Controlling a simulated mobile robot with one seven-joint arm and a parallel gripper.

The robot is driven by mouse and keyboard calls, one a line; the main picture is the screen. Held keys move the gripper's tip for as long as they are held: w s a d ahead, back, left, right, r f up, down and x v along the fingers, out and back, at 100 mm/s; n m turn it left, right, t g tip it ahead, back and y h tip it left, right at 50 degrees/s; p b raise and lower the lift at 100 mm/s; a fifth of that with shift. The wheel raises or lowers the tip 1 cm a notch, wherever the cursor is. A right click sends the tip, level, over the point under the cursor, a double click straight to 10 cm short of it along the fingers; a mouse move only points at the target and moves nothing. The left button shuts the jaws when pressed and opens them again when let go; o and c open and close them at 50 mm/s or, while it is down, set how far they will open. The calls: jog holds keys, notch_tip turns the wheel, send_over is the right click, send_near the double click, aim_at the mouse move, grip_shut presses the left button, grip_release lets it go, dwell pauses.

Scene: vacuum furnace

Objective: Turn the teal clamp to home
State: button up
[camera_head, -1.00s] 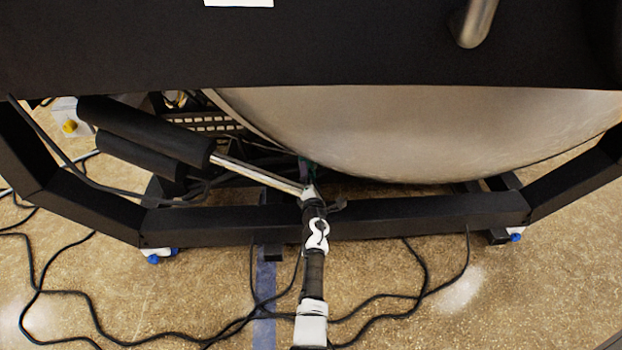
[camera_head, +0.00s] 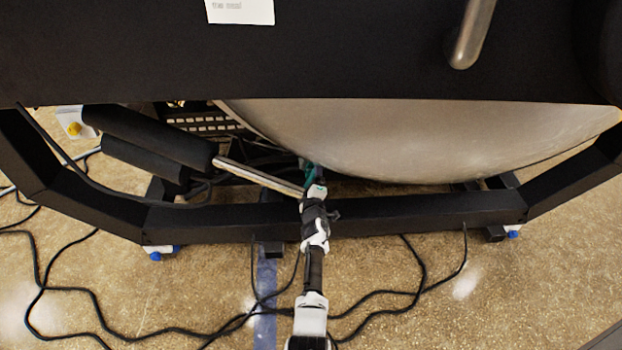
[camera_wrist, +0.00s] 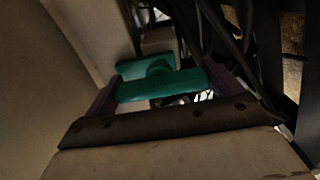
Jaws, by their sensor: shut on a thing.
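The teal clamp (camera_wrist: 160,86) shows in the wrist view as a bar with a rounded block behind it. In the head view only a small teal patch (camera_head: 311,173) of it shows, under the lower edge of the pale rounded vessel. My gripper (camera_wrist: 165,88) is shut on the teal bar, with a dark purplish finger at each end of it. In the head view my gripper (camera_head: 312,181) reaches in beneath the vessel, and its fingers are mostly hidden there.
The pale vessel (camera_head: 420,135) hangs close above my gripper. A black frame beam (camera_head: 420,215) runs across under my arm. A metal rod (camera_head: 258,175) slants in from the left towards my wrist. Black cables (camera_head: 400,297) lie on the speckled floor.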

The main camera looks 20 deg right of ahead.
jog(key=shift+m, duration=0.3)
dwell(0.4)
jog(key=o, duration=0.7)
jog(key=p+v, duration=0.5)
jog(key=v, duration=0.8)
jog(key=shift+s+a, duration=0.15)
jog(key=shift+s, duration=0.2)
